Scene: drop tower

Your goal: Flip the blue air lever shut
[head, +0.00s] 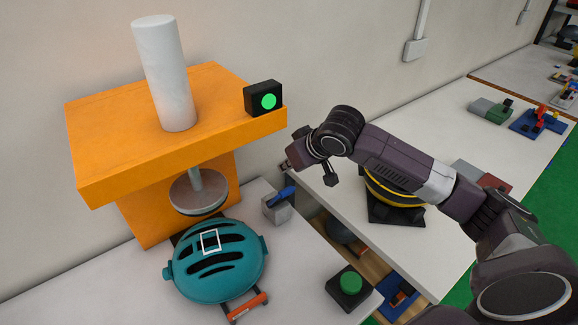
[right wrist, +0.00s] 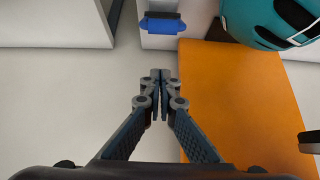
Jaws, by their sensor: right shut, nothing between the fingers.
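The blue air lever (head: 281,193) sits on a small grey block (head: 277,210) on the white table, right of the orange press. It slants up toward the right. In the right wrist view the blue lever (right wrist: 163,25) shows at the top, beyond the fingertips and apart from them. My right gripper (head: 289,163) is above the lever, with its fingers mostly hidden by the wrist. In the right wrist view my right gripper (right wrist: 158,76) is shut and empty. My left gripper is not in view.
The orange press frame (head: 120,155) stands left, with a white cylinder (head: 163,75) and a black box with a green light (head: 264,98). A teal helmet (head: 215,265) lies below its round plate. A green button (head: 350,284) is near the table's front edge. A gap separates the tables.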

